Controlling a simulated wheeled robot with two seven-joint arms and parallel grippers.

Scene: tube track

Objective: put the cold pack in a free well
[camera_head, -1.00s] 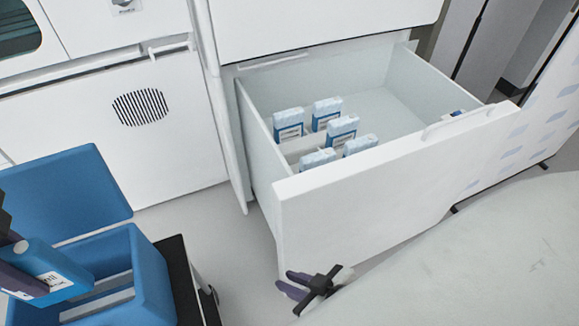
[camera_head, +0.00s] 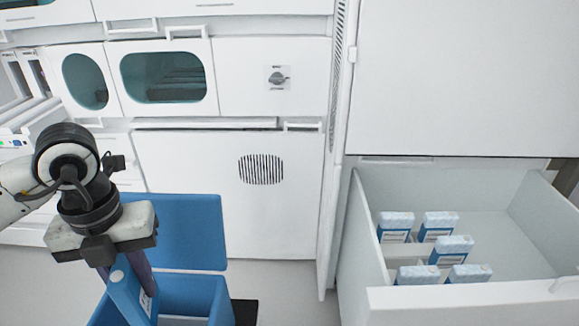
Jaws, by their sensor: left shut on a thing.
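My left gripper (camera_head: 128,270) is at the lower left, pointing down, shut on a blue cold pack (camera_head: 127,298) with a white label. The pack is tilted and overlaps the left side of an open blue box (camera_head: 205,297) in the picture. I cannot tell whether it is inside the box or above it. The box's inside is mostly hidden by its wall, the gripper and the frame edge. Several white-topped blue packs, such as one (camera_head: 438,226), stand in an open drawer (camera_head: 440,298) at the right. My right gripper is out of view.
The box's blue lid (camera_head: 185,232) stands open behind it. White cabinets with a round vent (camera_head: 261,169) fill the back. A dark surface (camera_head: 245,311) shows beside the box. The drawer's right part looks empty, and floor shows between box and drawer.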

